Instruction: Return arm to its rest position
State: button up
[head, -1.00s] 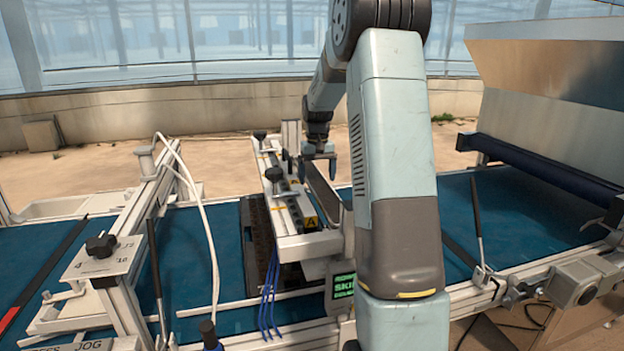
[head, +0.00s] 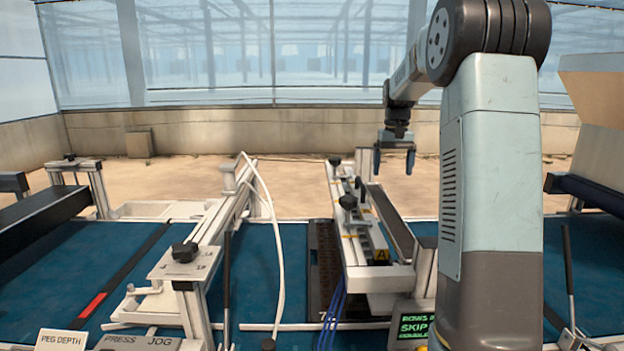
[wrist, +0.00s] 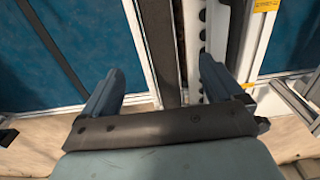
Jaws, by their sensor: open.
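My gripper (head: 394,160) hangs pointing down above the far end of the seeder station, a little right of its rail, in the head view. Its two dark blue fingers are apart with nothing between them. In the wrist view my gripper (wrist: 160,88) shows both fingers spread over the edge of the belt and a metal rail. My arm (head: 500,180) stands raised at the right of the head view and bends over toward the back. It hides part of the belt and the display behind it.
The seeder rail (head: 350,215) with black knobs crosses the blue belt (head: 285,260). A second frame (head: 190,262) with a white hose (head: 272,240) stands left. A green-lit display (head: 412,326) is beside my arm. A hopper (head: 598,100) stands right. Air above the belt's left is clear.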

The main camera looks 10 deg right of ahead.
jog(key=s+a+r+t, duration=0.1)
jog(key=s+a+r, duration=0.1)
jog(key=s+a, duration=0.3)
jog(key=s+a+r+n+t, duration=0.1)
jog(key=s+a+r, duration=0.15)
jog(key=s, duration=0.45)
jog(key=s+a+r+t, duration=0.1)
jog(key=s+a+r, duration=0.1)
jog(key=s+a, duration=0.35)
jog(key=s+a+f+t, duration=0.1)
jog(key=s+a+f, duration=0.1)
jog(key=s, duration=0.7)
jog(key=s+a+f+n+t, duration=0.1)
jog(key=s+a+f, duration=0.2)
jog(key=s, duration=0.7)
jog(key=shift+s+a+f+t, duration=0.3)
jog(key=shift+a+f, duration=0.05)
